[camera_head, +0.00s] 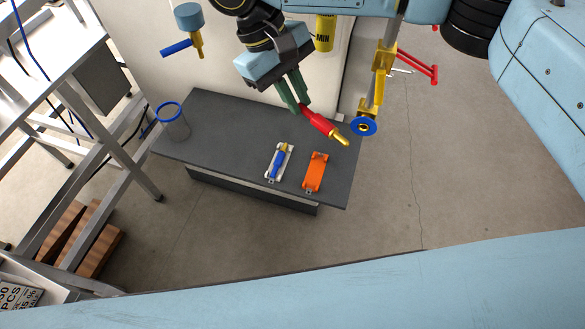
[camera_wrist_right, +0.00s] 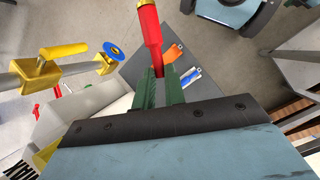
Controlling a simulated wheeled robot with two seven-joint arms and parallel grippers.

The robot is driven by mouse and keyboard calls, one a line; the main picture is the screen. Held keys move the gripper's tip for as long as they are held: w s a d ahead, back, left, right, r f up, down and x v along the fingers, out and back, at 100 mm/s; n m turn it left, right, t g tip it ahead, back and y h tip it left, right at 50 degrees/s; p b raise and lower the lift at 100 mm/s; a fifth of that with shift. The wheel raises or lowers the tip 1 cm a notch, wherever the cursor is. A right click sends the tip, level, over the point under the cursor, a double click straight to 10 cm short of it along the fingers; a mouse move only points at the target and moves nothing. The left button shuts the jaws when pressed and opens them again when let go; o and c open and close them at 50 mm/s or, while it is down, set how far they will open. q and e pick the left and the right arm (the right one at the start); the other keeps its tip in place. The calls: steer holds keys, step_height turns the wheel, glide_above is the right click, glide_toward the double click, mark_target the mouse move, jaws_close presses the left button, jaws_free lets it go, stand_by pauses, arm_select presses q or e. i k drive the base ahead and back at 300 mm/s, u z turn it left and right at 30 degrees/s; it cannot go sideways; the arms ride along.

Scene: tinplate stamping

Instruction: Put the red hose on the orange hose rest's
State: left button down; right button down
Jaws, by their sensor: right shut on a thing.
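The red hose (camera_head: 320,121) is a short red piece with a brass-coloured tip, pointing down and to the right in the head view. My right gripper (camera_head: 299,106) has its green fingers shut on the red hose's upper end and holds it above the dark table. In the right wrist view, the red hose (camera_wrist_right: 150,25) sticks out from the green fingers (camera_wrist_right: 161,84). The orange hose rest (camera_head: 315,172) lies empty near the table's front right; it also shows in the right wrist view (camera_wrist_right: 174,53). My left gripper is not in view.
A white rest (camera_head: 287,164) with a blue hose (camera_head: 278,164) lies left of the orange rest. A yellow fitting with a blue disc (camera_head: 363,127) stands by the table's right edge.

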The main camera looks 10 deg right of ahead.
mark_target(324, 184)
steer(key=u, duration=1.75)
steer(key=k, duration=1.05)
steer(key=z, duration=1.45)
